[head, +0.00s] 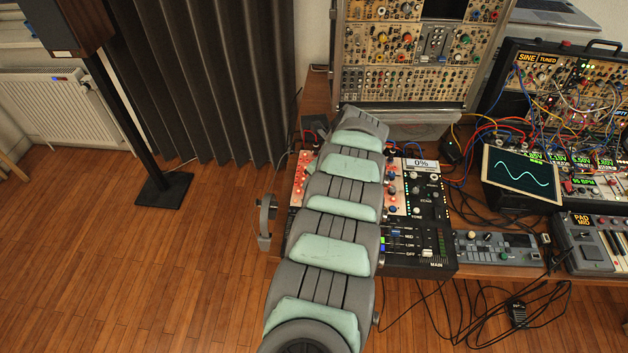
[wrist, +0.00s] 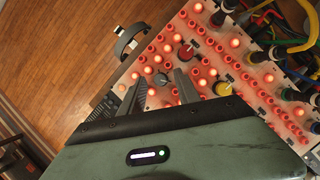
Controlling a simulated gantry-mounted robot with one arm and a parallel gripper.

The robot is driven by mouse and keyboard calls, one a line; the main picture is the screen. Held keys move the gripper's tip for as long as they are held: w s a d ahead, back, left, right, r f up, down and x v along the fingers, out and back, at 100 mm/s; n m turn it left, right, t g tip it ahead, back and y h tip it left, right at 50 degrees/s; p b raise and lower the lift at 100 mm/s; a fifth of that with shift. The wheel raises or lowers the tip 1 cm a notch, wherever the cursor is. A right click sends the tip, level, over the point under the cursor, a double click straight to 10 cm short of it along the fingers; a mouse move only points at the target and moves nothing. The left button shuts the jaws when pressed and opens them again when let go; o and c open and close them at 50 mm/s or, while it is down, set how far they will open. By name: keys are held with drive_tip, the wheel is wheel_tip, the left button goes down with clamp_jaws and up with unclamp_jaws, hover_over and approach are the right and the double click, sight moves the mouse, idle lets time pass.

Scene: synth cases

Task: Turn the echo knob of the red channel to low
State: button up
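In the wrist view my gripper (wrist: 159,80) is open, its two dark fingers apart over a red-lit panel (wrist: 205,55). A small grey knob (wrist: 161,79) with a pointer shows between the fingertips; I cannot tell whether they touch it. A red knob (wrist: 186,51) and a yellow knob (wrist: 222,88) sit to its right. No readable label marks any of these as the echo knob. In the head view the red panel (head: 300,178) lies on the table, partly covered by my arm, which hides the gripper. A black panel (head: 427,215) beside it bears small labels and a "0%" display (head: 421,163).
A modular synth rack (head: 405,85) stands behind. Cables run to the right past a screen with a wave (head: 522,173). A grey curved bracket (head: 266,220) is at the table's left edge, with open floor beyond. In the wrist view plugs and cables crowd the upper right.

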drive_tip(key=shift+f, duration=0.15)
clamp_jaws()
idle(0.4)
